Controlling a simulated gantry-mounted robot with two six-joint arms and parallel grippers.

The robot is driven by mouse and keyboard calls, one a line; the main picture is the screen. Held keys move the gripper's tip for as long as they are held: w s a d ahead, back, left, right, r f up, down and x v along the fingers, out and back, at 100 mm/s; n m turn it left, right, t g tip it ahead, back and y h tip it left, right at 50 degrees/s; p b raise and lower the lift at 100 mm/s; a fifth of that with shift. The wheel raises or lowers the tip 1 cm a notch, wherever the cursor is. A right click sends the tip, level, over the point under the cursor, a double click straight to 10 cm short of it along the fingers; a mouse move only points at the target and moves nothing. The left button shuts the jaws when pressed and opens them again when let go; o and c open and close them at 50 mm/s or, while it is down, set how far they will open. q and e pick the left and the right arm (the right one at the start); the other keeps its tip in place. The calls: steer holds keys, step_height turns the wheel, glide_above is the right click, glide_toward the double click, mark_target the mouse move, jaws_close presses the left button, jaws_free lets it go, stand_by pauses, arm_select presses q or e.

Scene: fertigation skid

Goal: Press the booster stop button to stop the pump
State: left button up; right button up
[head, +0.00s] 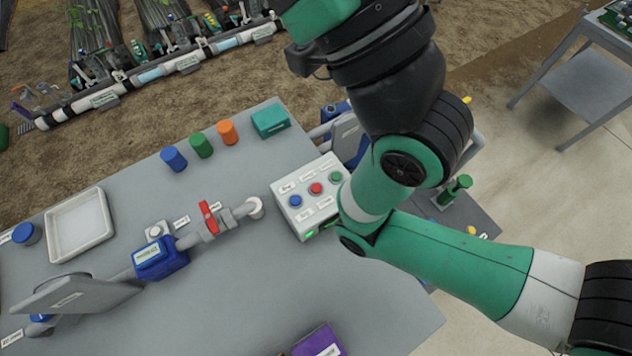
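A light grey control box (286,217) stands on the grey bench near its right part. Its top carries a blue button (296,201), a red button (316,188) and a green button (336,176) in a row. The small labels beside the buttons are too small to read, so I cannot tell which one is the booster stop. My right arm comes in from the right and bends close beside the box, covering the area to its right. Its far end runs up to the top edge, and no fingertips show. My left arm and gripper are not in view.
A pipe with a red-handled valve (208,217) and a blue device (160,258) lies left of the box. Blue, green and orange (227,132) cylinders and a teal box (270,120) line the back edge. A white tray (80,226) sits left. Bench below the box is mostly clear.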

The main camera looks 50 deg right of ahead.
jaws_close()
stand_by(1.5)
